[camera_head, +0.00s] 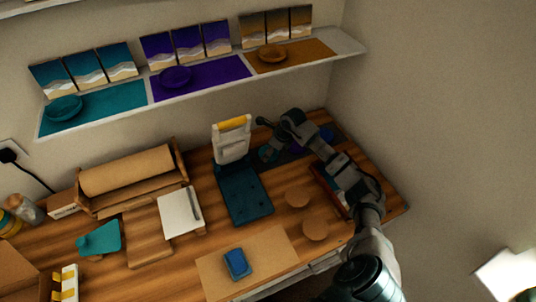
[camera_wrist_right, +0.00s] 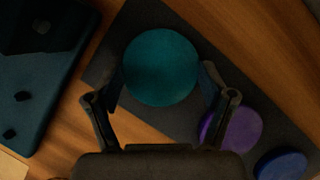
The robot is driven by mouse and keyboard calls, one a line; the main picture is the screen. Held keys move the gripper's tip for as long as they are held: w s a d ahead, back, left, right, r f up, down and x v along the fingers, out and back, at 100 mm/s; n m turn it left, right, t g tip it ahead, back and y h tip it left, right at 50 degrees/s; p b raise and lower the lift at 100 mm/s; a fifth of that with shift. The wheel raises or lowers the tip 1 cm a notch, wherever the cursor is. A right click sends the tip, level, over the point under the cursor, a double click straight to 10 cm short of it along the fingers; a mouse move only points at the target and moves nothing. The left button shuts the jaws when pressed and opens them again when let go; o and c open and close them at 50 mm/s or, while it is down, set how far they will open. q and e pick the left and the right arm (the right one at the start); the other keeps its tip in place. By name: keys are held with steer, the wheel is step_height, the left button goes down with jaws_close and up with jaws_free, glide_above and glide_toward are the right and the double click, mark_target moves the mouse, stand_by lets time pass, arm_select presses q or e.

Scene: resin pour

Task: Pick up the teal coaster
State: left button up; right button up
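The teal coaster (camera_wrist_right: 161,66) is a round flat disc on a dark mat (camera_wrist_right: 108,62). It also shows in the head view (camera_head: 268,153), at the back of the table, partly hidden by my right arm. My right gripper (camera_wrist_right: 162,82) is open, with one finger on each side of the teal coaster's near half. The fingers look apart from its edge; their height above the mat is hard to tell. My left gripper is not in view.
A purple disc (camera_wrist_right: 232,130) and a blue disc (camera_wrist_right: 281,165) lie on the same mat, the purple one close to the right finger. A dark teal panel with a white upright frame (camera_head: 243,195) stands left of the mat. Two cork discs (camera_head: 315,230) lie nearer the front.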

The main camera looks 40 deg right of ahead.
steer(key=shift+s+d+f, duration=0.2)
steer(key=shift+f, duration=0.15)
steer(key=shift+c, duration=1)
steer(key=shift+a, duration=0.25)
steer(key=shift+a+r, duration=0.1)
steer(key=shift+r, duration=0.3)
step_height(320, 180, up, 3)
jaws_close()
steer(key=s+a, duration=0.3)
steer(key=s+a+r, duration=0.1)
steer(key=s+a, duration=0.2)
steer(key=s, duration=0.1)
steer(key=s+a+p, duration=0.1)
steer(key=s+a, duration=0.2)
steer(key=s, duration=0.1)
steer(key=shift+a+r, duration=0.2)
steer(key=shift+a, duration=0.05)
steer(key=shift+s+a, duration=0.3)
steer(key=shift+s, duration=0.15)
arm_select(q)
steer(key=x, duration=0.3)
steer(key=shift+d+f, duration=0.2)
arm_select(e)
steer(key=c, duration=0.7)
jaws_free()
